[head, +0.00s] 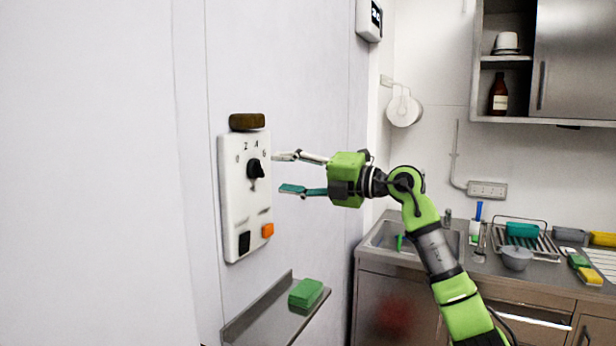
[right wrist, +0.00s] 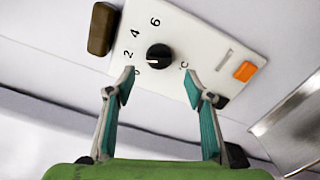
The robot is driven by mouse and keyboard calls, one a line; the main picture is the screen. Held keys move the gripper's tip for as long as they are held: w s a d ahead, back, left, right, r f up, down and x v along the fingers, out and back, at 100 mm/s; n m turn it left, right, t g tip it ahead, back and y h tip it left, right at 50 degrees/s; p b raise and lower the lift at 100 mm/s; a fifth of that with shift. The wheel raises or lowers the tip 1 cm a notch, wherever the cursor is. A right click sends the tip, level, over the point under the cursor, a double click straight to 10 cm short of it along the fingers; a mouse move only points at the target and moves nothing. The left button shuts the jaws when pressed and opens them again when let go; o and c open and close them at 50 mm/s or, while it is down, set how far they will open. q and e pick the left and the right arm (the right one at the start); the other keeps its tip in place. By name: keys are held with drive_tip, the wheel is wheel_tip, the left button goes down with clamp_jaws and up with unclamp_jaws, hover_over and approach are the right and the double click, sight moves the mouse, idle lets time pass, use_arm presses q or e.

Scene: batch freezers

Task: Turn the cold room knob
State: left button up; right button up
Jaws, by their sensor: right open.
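The cold room knob (head: 255,168) is a black dial on a white control panel (head: 230,215) fixed to the pale wall, with numbers printed around it. In the right wrist view the knob (right wrist: 159,57) shows ahead of the fingertips, with its white mark toward the side of the 2. My right gripper (head: 286,173) is open to the right of the panel, its two fingers pointing at it, one above the other. In the right wrist view the fingers (right wrist: 156,78) stand on either side below the knob, apart from it. My left gripper is not in view.
A brown block (head: 247,121) sits on top of the panel. An orange switch (head: 267,230) and a black one (head: 244,243) are low on it. Below, a metal shelf (head: 262,318) holds a green sponge (head: 306,293). A sink counter (head: 390,262) stands at the right.

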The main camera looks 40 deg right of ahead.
drive_tip(key=v, duration=0.6)
drive_tip(key=shift+s, duration=0.25)
